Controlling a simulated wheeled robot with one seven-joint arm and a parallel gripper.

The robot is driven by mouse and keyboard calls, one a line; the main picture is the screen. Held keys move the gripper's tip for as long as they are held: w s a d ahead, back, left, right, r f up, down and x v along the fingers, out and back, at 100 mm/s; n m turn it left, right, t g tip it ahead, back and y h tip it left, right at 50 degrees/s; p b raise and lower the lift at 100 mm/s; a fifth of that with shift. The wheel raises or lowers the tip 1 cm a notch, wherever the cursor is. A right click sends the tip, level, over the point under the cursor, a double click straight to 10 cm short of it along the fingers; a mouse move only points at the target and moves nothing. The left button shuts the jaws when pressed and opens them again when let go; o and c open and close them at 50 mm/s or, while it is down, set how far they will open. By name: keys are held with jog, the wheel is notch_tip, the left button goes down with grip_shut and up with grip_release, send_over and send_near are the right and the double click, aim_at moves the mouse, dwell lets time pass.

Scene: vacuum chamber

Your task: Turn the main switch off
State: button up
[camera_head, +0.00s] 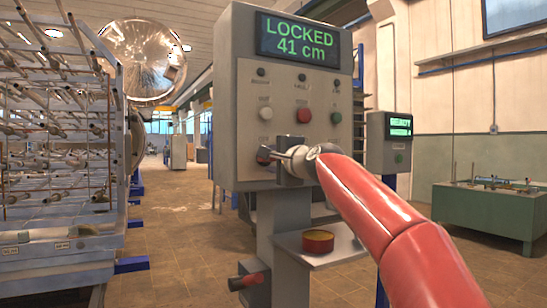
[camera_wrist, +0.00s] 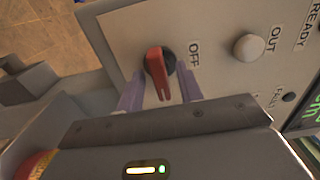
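The grey control box (camera_head: 290,95) stands upright in the head view, its screen reading "LOCKED 41 cm". The main switch, a red handle on a dark round base, is at the lower left of its face (camera_head: 264,155), partly covered by my gripper (camera_head: 281,157). In the wrist view the red handle (camera_wrist: 156,68) points down the picture, towards my gripper, with the label "OFF" to the right of its base. My gripper (camera_wrist: 160,88) is open, one finger on each side of the handle. Gaps show between handle and fingers; any contact is not clear.
A shelf (camera_head: 330,250) below holds a small red tin (camera_head: 318,241). A large metal rack (camera_head: 60,150) stands left. Floor between is open.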

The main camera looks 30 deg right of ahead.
jog(key=shift+c, duration=0.3)
grip_shut()
jog(key=shift+f+n+b, duration=0.1)
jog(key=shift+n+b, duration=0.2)
jog(key=shift+b, duration=0.05)
jog(key=n+b, duration=0.2)
jog(key=shift+n, duration=0.4)
jog(key=n+b, duration=0.3)
jog(key=n, duration=0.2)
jog(key=n+b, duration=0.1)
jog(key=n, duration=0.4)
jog(key=shift+n+b, duration=0.5)
jog(key=shift+n, duration=1.7)
